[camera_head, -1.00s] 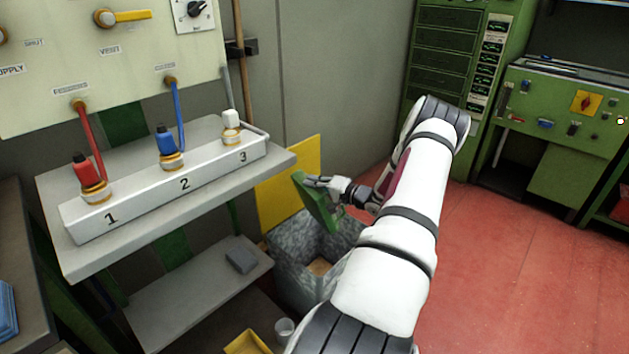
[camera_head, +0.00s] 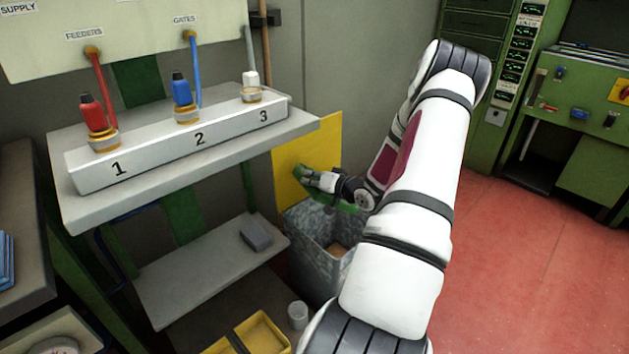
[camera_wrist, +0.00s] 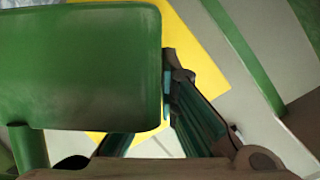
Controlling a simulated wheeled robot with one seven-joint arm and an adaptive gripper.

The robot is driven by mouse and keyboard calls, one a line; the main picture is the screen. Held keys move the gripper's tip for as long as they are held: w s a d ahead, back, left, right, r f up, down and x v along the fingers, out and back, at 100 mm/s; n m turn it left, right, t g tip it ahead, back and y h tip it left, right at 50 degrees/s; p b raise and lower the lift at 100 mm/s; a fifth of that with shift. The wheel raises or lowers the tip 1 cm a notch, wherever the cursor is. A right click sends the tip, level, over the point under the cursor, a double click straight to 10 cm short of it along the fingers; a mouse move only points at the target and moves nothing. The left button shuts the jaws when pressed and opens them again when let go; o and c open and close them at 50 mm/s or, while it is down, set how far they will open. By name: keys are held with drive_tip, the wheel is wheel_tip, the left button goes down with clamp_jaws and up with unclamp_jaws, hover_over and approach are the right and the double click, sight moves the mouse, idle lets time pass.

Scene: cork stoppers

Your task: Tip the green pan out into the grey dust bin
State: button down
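The green pan (camera_head: 346,207) is in my gripper (camera_head: 318,180), above the mouth of the grey dust bin (camera_head: 312,262). In the head view the pan shows as a thin green shape, partly hidden by my gripper and arm. In the wrist view the pan (camera_wrist: 80,70) fills the left side as a broad, bare green face, with a dark gripper finger (camera_wrist: 192,112) against its right edge. The bin stands open on the floor, with a tan patch visible inside it. I cannot see whether anything is in the pan.
A yellow panel (camera_head: 310,150) stands upright behind the bin. A grey shelf (camera_head: 70,205) with the numbered white block (camera_head: 180,150) is to the left. A lower shelf (camera_head: 205,265) holds a grey block. A white cup (camera_head: 298,315) and yellow tray (camera_head: 262,330) are near the bin. Red floor is clear at right.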

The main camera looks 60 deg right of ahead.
drive_tip(key=f+b, duration=0.1)
drive_tip(key=a+b, duration=0.1)
drive_tip(key=shift+w+a+f+n+h+b, duration=0.1)
drive_tip(key=shift+w+f+n+h+b, duration=0.2)
drive_tip(key=shift+w+f+n+b, duration=0.1)
wheel_tip(320, 180, down, 8)
drive_tip(key=w+a+n+g+h+b, duration=0.1)
drive_tip(key=n+b, duration=0.3)
drive_tip(key=b, duration=0.6)
drive_tip(key=shift+w+a+f+n+g+h, duration=0.15)
drive_tip(key=shift+a+n+g+h, duration=0.15)
drive_tip(key=shift+a+g+h, duration=0.4)
drive_tip(key=shift+a, duration=0.1)
